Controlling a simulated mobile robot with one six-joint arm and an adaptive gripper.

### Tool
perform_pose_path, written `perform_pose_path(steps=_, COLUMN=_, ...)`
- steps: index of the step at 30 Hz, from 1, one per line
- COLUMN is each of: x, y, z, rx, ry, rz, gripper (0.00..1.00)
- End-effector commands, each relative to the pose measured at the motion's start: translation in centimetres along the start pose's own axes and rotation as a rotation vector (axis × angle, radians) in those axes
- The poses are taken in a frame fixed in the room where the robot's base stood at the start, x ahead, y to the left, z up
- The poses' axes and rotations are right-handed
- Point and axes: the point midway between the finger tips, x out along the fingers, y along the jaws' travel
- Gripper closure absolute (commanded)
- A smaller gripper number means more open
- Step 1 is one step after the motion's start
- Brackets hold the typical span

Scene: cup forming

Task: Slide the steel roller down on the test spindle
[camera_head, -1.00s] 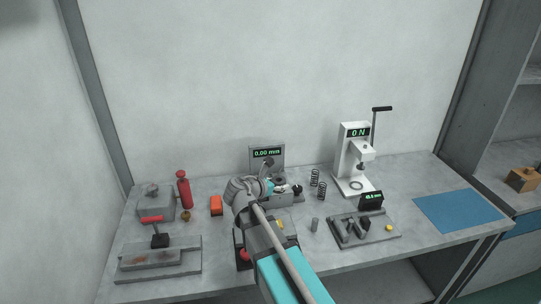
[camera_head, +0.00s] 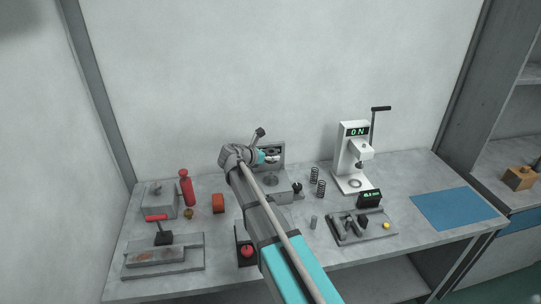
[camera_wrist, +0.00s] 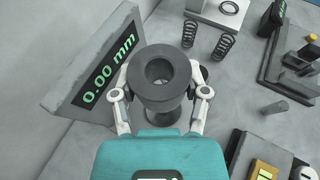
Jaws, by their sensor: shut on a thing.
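My gripper (camera_wrist: 160,92) is shut on the steel roller (camera_wrist: 148,90), a thick dark grey ring with an open hole, gripped from both sides in the wrist view. In the head view my gripper (camera_head: 268,158) holds it raised in front of the grey display plate. A grey round part, which looks like the test spindle (camera_wrist: 165,115), shows partly below the roller in the wrist view; the roller hides most of it. I cannot tell whether the hole lines up with it. The plate (camera_wrist: 92,88) reads 0.00 mm and stands to the left of the roller in the wrist view.
Two coil springs (camera_head: 318,182) and a white press (camera_head: 353,155) reading 0 N stand to the right. A grey fixture (camera_head: 375,232) with a small display is at the front right. A blue mat (camera_head: 458,209) is clear.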

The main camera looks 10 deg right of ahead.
Motion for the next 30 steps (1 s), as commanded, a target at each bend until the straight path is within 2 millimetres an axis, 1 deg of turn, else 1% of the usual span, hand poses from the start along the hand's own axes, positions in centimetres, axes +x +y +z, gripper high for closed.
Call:
perform_pose_path(steps=5, x=-0.1, y=0.0, z=0.0, rx=0.0, ry=0.0, rz=0.001, gripper=0.93)
perform_pose_path(steps=11, x=0.2, y=0.0, z=-0.6, rx=0.0, ry=0.0, rz=0.001, gripper=0.93)
perform_pose_path(steps=30, x=1.7, y=-0.1, z=-4.0, rx=0.001, ry=0.0, rz=0.0, gripper=0.93)
